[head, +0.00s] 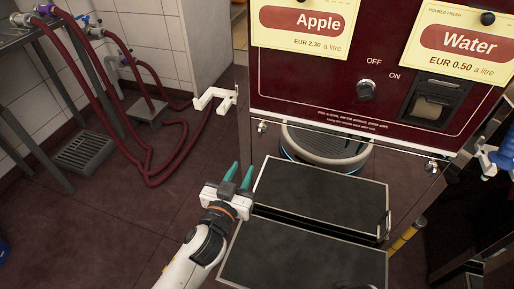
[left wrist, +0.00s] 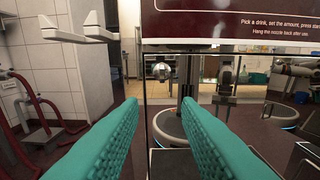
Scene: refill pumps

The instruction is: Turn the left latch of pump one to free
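The pump is a dark red cabinet (head: 330,80) with Apple and Water labels. A small metal latch (head: 262,128) sits at its lower left corner, and a similar one (head: 431,167) at its lower right. The left latch also shows in the left wrist view (left wrist: 162,71), beyond and between the fingers. I cannot make out which way it is turned. My left gripper (head: 238,174), with teal fingers, is open and empty, below and left of the left latch, apart from it.
A white bracket (head: 216,97) juts from the cabinet's left side. Red hoses (head: 150,165) lie on the floor at left.

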